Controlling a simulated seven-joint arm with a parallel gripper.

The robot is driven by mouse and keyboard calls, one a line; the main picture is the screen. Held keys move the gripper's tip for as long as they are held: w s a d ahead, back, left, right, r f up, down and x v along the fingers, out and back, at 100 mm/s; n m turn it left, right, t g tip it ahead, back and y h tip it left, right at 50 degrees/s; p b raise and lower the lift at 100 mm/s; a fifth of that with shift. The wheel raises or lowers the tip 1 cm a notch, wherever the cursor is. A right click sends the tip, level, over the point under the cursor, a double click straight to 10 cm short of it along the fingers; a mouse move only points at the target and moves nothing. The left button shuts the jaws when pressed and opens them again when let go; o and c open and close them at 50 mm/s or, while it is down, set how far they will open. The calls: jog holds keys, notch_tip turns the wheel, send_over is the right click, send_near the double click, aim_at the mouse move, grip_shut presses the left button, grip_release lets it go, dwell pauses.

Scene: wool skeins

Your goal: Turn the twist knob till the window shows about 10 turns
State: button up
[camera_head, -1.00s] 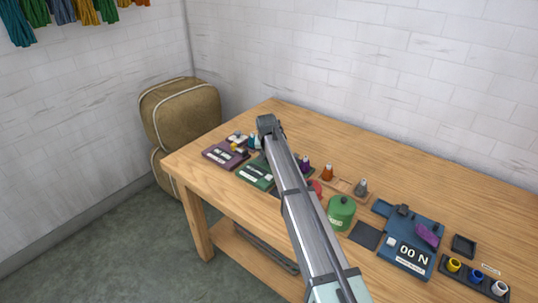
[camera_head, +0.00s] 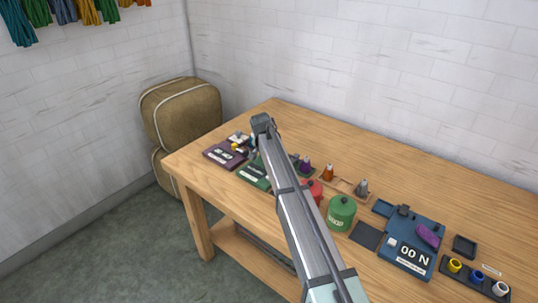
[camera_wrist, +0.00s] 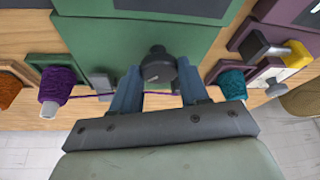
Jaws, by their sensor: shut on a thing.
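The dark round twist knob (camera_wrist: 158,66) stands on a green device (camera_wrist: 115,35) in the wrist view, with a pale mark on its top. My gripper (camera_wrist: 160,84) has its two blue-grey fingers on either side of the knob and is shut on it. A pale strip shows on the device there, but I cannot read a turn count in either view.
A purple yarn cone (camera_wrist: 57,84) and a teal one (camera_wrist: 232,83) flank my fingers; a purple strand runs between them. A purple device (camera_head: 224,154) lies left of the green one. Red (camera_head: 312,190) and green (camera_head: 341,213) canisters and a blue scale (camera_head: 412,240) stand to the right.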

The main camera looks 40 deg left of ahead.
jog(key=o, duration=1)
jog(key=v, duration=1.4)
jog(key=shift+w+f, duration=0.1)
